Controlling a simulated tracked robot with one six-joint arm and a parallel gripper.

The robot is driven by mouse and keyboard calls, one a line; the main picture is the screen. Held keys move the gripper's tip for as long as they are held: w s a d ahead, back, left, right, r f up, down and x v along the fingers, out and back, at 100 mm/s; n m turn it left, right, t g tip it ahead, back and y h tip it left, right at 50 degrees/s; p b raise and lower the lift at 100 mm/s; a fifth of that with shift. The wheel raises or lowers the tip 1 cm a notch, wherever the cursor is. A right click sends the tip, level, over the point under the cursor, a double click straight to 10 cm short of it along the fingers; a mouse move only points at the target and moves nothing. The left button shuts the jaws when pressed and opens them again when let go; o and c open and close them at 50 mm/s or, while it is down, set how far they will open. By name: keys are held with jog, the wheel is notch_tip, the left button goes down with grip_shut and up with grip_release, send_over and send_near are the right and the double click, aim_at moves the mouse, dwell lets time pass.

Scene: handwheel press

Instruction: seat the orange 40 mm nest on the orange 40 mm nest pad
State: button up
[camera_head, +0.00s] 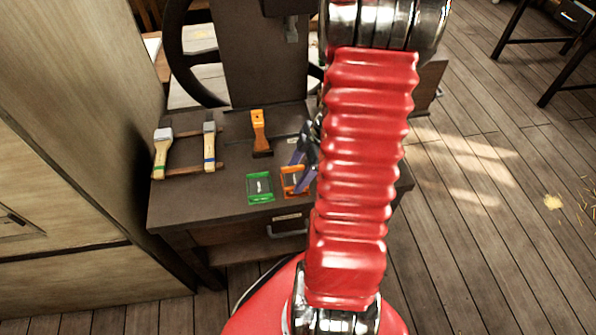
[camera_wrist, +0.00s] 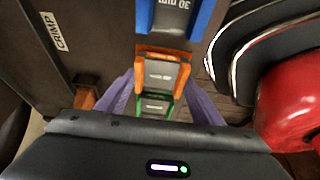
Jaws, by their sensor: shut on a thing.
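My gripper (camera_wrist: 160,85) has two purple fingers, one on each side of the orange 40 mm nest (camera_wrist: 161,72), and is shut on it. In the head view my gripper (camera_head: 304,168) is partly hidden by my red arm, over the right side of an orange square piece (camera_head: 288,182) with a pale label. I cannot separate the orange nest from the orange pad there. I cannot tell whether the nest touches the pad or hangs just above it.
A green pad (camera_head: 259,188) lies left of the orange piece. A blue 30 mm piece (camera_wrist: 201,20) lies on the other side. Hammers in a wooden rack (camera_head: 185,171) are at left, and the press (camera_head: 262,60) rises behind.

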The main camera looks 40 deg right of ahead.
jog(key=shift+f, duration=0.35)
jog(key=o, duration=1.5)
jog(key=v, duration=1.3)
jog(key=shift+s+r, duration=0.1)
jog(key=shift+r, duration=0.2)
